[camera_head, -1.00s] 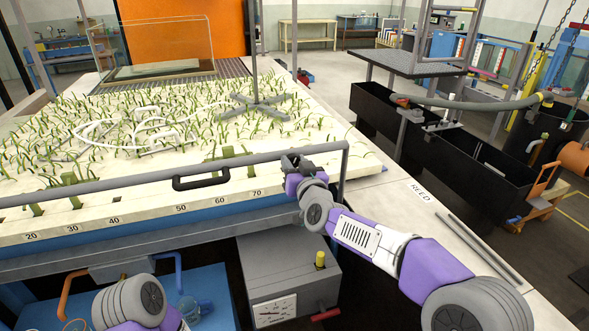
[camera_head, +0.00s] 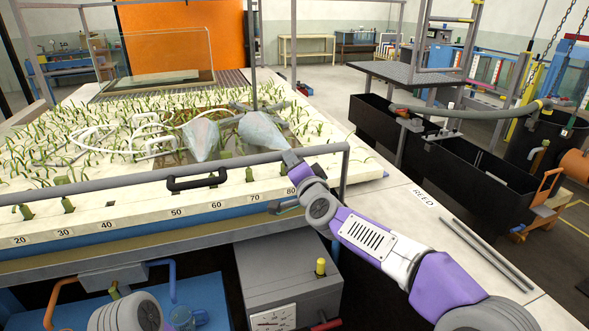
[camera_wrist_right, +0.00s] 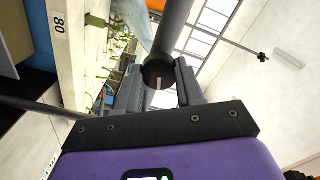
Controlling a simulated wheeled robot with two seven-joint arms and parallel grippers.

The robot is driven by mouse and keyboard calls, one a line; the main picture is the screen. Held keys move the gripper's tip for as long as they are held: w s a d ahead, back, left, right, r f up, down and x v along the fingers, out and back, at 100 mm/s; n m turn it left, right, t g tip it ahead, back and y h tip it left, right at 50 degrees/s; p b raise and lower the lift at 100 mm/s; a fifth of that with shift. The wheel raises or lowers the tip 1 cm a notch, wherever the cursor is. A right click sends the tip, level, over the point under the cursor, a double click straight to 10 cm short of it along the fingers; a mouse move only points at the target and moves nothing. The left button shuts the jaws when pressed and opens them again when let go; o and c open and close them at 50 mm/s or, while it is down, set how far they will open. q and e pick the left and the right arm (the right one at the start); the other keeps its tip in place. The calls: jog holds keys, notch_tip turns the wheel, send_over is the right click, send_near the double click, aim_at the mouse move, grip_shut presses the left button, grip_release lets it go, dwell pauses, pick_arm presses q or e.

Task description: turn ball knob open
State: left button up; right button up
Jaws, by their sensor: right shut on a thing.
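A dark round knob (camera_wrist_right: 158,74) with a white line on its face shows in the right wrist view, at the end of a grey cylinder. My right gripper (camera_wrist_right: 160,82) is shut on it, with one finger on each side. In the head view my right gripper (camera_head: 291,160) is at the right end of the grey rail, by the planted bed's near edge; its fingertips and the knob are too small to make out there. My left arm shows at the lower left, but its gripper is out of view.
Two translucent pointed shapes (camera_head: 201,138) (camera_head: 262,130) stand over the plants. A grey box (camera_head: 285,260) with a gauge and yellow knob is below.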

jog(key=shift+m+b, duration=0.4)
jog(key=shift+m, duration=1.1)
jog(key=o, duration=1.1)
jog(key=shift+c, duration=0.2)
jog(key=b+v, duration=0.1)
jog(key=v, duration=0.6)
jog(key=shift+s, duration=0.3)
